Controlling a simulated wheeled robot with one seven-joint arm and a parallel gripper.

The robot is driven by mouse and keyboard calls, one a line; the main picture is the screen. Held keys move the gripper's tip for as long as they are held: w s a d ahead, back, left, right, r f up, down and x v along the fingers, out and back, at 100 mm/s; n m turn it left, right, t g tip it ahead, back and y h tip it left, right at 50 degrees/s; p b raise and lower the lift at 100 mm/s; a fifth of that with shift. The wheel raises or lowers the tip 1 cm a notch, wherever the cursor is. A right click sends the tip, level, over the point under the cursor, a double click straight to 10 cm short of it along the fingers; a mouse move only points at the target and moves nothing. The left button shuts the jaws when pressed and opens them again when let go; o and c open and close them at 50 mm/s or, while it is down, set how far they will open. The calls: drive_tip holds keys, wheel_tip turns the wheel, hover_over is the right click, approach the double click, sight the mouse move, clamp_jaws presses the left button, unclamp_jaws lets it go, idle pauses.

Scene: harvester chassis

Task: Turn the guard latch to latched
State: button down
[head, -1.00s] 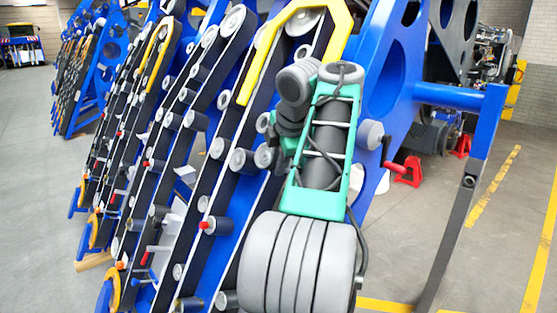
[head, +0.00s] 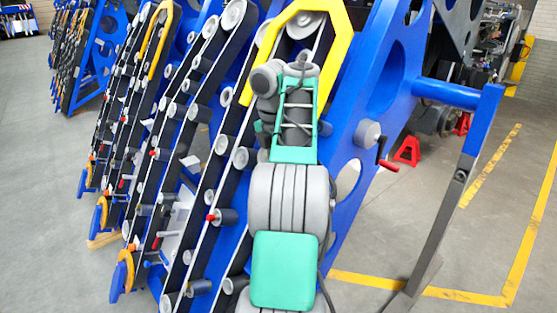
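The guard latch appears to be the grey round hub (head: 368,133) with a dark lever and a red grip (head: 389,166), on the side of the large blue plate (head: 352,165). The dark lever hangs down from the hub and the red grip sticks out to the lower right. My grey and green arm stands in front of the belts, left of the latch and apart from it in the picture. My gripper is not visible; the arm seems to hide it.
A yellow guard frame (head: 340,45) arches behind my arm. A blue bar (head: 447,92) with a dark sloping post (head: 440,225) stands right of the latch. A red stand (head: 407,151) is on the floor behind. Open floor (head: 400,240) lies between plate and post.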

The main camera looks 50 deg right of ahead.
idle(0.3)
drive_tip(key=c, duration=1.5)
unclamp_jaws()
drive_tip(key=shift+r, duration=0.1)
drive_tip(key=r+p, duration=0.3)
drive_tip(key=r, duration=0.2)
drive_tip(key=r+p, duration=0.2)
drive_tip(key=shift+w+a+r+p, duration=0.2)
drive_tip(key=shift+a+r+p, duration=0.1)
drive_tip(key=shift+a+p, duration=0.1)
